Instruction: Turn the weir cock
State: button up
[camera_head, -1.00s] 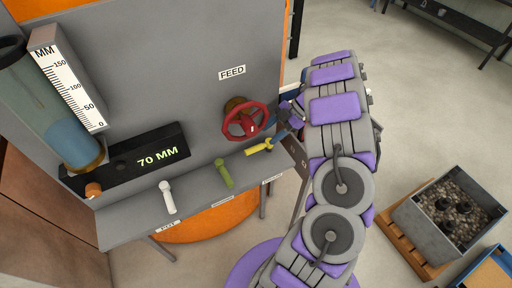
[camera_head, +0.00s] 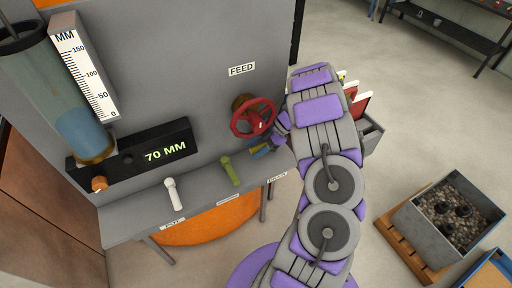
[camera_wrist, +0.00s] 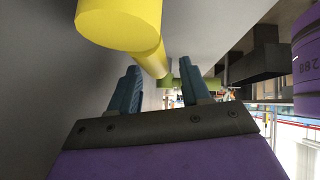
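Three cock levers stand along the grey ledge in the head view: a white one (camera_head: 171,195), a green one (camera_head: 230,171) and a yellow one (camera_head: 257,153). The ledge labels are too small to read surely, so I cannot tell which is the weir cock. My gripper (camera_head: 266,147) is at the yellow lever and partly hides it. In the wrist view my gripper (camera_wrist: 160,88) is open, its two blue fingers apart with nothing held. The yellow lever (camera_wrist: 122,22) looms above the left finger, and the green lever (camera_wrist: 186,82) shows farther off, beyond the fingertips.
A red handwheel (camera_head: 253,118) under the FEED label sits just above my gripper. A display (camera_head: 165,151) reads 70 MM, beside a water cylinder and a scale (camera_head: 84,72). A gravel-filled bin (camera_head: 406,218) stands on the floor at right. Open floor lies behind it.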

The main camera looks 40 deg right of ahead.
jog(key=shift+d+f, duration=0.2)
jog(key=shift+d, duration=0.7)
jog(key=shift+c, duration=1.4)
jog(key=shift+d, duration=0.55)
jog(key=c, duration=0.3)
jog(key=shift+a, duration=0.45)
grip_shut()
jog(key=shift+a, duration=0.3)
jog(key=shift+s+d, duration=0.1)
